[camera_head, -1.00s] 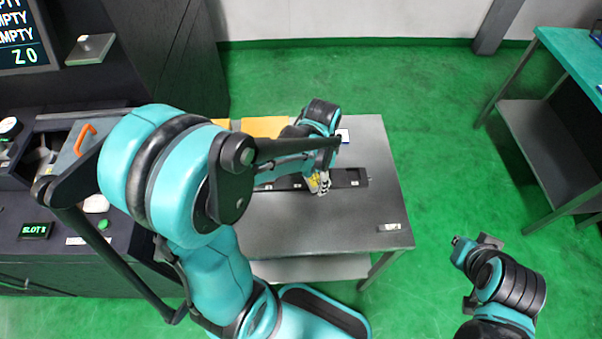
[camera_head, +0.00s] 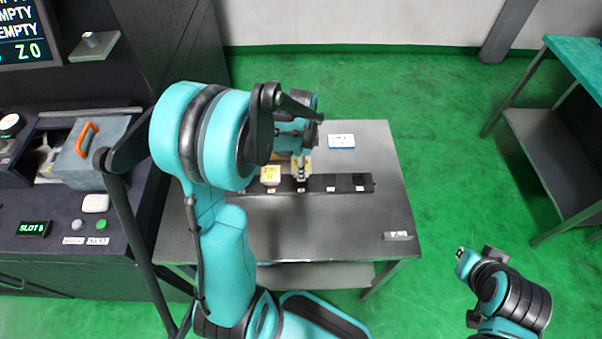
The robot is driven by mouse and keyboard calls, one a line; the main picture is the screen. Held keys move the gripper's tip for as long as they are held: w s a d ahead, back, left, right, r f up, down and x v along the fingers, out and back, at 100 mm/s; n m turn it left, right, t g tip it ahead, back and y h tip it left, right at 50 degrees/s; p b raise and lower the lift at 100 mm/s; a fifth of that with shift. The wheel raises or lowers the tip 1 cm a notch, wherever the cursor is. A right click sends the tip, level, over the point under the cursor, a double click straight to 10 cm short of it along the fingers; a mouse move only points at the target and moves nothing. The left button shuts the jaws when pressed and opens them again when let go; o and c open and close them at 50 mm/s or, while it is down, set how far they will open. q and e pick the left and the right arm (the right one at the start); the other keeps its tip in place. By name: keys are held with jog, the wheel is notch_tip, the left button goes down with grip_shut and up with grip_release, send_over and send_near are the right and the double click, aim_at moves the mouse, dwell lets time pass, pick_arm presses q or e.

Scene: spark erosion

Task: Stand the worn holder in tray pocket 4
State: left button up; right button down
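The tray (camera_head: 345,190) is a black strip with a row of pockets and small white labels on the grey table. Its left end is hidden behind my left arm. A holder with a yellow top (camera_head: 271,174) stands in one pocket. My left gripper (camera_head: 301,173) points down over the pocket just right of it. Yellow patches of a second piece show around its fingers; whether they are closed on it is too small to tell. The two pockets at the tray's right end look empty. I cannot tell which holder is worn. My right gripper (camera_head: 466,257) is away from the table, over the floor, its fingers unclear.
A blue-and-white box (camera_head: 341,141) lies behind the tray, and a small grey labelled block (camera_head: 398,236) near the table's (camera_head: 300,225) right front. The machine console (camera_head: 60,215) with buttons stands left. A teal-topped bench (camera_head: 575,60) stands right. The table's front is clear.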

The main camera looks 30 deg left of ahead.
pick_arm(q)
notch_tip(320, 180, down, 4)
jog(key=shift+b, duration=0.8)
jog(key=shift+r, duration=0.1)
jog(key=shift+f, duration=0.2)
jog(key=o, duration=1.4)
jog(key=shift+o, duration=0.2)
jog(key=shift+r, duration=0.1)
